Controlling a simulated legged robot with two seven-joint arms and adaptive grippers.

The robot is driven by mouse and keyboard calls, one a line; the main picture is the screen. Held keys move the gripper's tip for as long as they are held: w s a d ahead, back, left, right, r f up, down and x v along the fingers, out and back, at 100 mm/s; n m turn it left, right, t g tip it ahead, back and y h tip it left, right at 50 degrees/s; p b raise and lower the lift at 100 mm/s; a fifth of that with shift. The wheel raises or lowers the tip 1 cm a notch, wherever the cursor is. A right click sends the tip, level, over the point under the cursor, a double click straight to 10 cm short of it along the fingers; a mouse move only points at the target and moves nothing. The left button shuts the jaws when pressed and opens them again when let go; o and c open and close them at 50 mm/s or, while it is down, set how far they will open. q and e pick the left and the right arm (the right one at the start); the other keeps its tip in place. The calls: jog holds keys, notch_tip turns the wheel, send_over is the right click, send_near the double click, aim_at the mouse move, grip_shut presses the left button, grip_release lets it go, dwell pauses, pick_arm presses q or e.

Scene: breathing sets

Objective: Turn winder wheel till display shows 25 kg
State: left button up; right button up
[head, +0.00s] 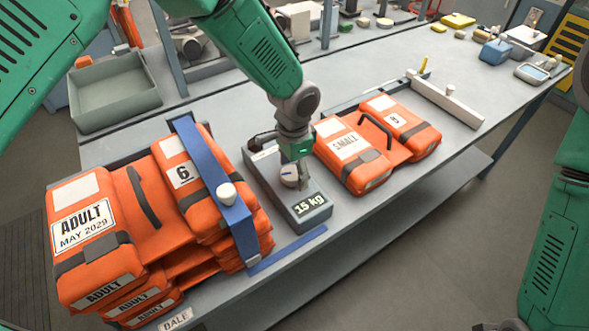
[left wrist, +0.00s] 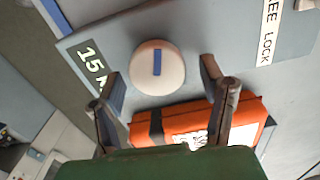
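A grey box (head: 272,200) stands on the table between two bundles of orange life jackets. Its lit display (head: 312,204) reads 15 kg. A round white wheel (head: 289,180) sits on its top; in the left wrist view the wheel (left wrist: 157,67) has a blue mark. My left gripper (head: 300,180) is over the box, pointing down. In the left wrist view its fingers (left wrist: 161,80) are spread, with the wheel between and just beyond the tips. I cannot tell whether they touch it. My right arm is at the right edge; its gripper is out of view.
A stack of ADULT jackets (head: 125,222) under a blue bar (head: 210,180) stands left of the box. A SMALL jacket bundle (head: 365,160) lies close on its right. A grey bin (head: 112,92) is at back left. The table's right front is clear.

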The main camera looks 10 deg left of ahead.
aim_at(294, 171)
pick_arm(q)
notch_tip(294, 171, up, 12)
dwell(0.6)
jog(key=shift+f, duration=0.1)
dwell(0.4)
